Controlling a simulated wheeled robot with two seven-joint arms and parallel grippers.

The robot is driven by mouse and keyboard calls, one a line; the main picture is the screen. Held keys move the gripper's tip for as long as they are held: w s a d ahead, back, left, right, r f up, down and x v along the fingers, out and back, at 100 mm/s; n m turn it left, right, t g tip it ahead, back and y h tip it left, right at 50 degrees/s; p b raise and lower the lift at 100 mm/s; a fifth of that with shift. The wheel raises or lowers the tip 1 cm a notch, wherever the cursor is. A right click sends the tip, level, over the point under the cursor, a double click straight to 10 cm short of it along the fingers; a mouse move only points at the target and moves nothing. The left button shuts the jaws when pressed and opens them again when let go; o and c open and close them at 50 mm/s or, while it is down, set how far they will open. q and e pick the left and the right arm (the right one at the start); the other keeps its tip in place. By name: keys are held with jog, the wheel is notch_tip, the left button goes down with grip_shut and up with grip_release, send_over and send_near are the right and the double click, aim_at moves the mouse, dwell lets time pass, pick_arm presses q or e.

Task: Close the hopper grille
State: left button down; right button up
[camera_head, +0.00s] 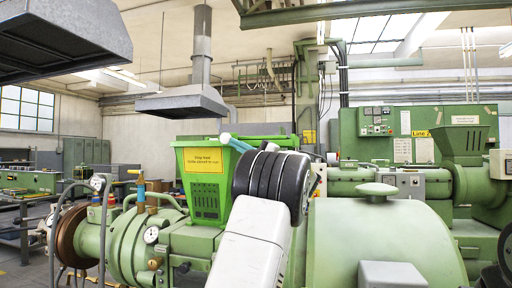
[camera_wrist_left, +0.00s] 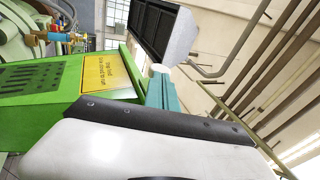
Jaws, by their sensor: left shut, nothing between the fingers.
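The bright green hopper (camera_head: 204,178) with a yellow sign stands on the machine left of centre in the head view. It fills the left of the left wrist view (camera_wrist_left: 40,95). My left gripper (camera_head: 226,139) is at the hopper's top rim, its teal fingers shut and empty. In the left wrist view the fingers (camera_wrist_left: 158,75) lie just beyond the sign, close to the rim; I cannot tell whether they touch it. A bright green strip (camera_head: 278,140) shows along the hopper top behind my wrist. I cannot make out the grille or its angle. My right gripper is not in view.
A grey extraction hood (camera_head: 183,102) hangs above and behind the hopper. Pipes, a gauge (camera_head: 151,235) and a blue-handled valve (camera_head: 140,190) stand at its left. A large green rounded housing (camera_head: 385,240) stands at the right. The air above the hopper is free.

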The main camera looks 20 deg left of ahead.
pick_arm(q)
jog(key=shift+a, duration=0.1)
jog(key=a, duration=1.3)
jog(key=s+a, duration=0.1)
jog(key=a, duration=0.5)
jog(key=shift+s+a, duration=0.1)
jog(key=shift+a, duration=0.05)
jog(key=shift+a+r, duration=0.1)
jog(key=shift+a, duration=0.1)
jog(key=shift+s, duration=0.1)
